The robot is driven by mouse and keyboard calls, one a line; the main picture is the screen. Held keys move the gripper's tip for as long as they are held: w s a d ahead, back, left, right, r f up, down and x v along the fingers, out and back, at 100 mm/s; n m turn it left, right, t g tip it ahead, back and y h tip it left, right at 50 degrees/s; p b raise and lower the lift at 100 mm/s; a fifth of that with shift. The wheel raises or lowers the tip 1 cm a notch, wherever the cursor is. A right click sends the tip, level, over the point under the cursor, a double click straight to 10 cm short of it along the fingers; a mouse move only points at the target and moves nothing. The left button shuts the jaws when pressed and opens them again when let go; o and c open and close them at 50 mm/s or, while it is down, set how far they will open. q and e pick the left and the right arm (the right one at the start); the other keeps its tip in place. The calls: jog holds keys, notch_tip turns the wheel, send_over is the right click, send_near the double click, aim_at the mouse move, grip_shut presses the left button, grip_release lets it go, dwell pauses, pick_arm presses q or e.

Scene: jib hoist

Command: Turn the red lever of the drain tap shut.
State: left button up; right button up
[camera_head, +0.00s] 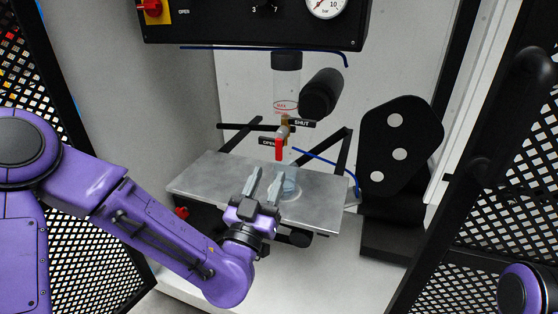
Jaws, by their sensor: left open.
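The drain tap (284,131) is a small brass fitting under a clear bowl (286,95). Its red lever (279,148) hangs downward, close to the OPEN label (269,142). The SHUT label (302,123) is up and to the right of the tap. My left gripper (264,178) is over the metal shelf, below and slightly left of the lever in the picture. Its two fingers are apart and point toward the tap, with nothing between them, and a gap shows between them and the lever. My right gripper is out of view.
A grey metal shelf (205,180) on black brackets holds a clear cup (290,185) just right of my left gripper. A blue hose (325,162) runs right of the tap. A black cylinder (321,94) and a black plate with pale discs (402,135) stand right. Mesh panels flank both sides.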

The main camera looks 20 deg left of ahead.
aim_at(278, 153)
pick_arm(q)
jog(key=p+x, duration=0.1)
jog(key=x, duration=0.7)
jog(key=shift+w, duration=0.15)
grip_shut()
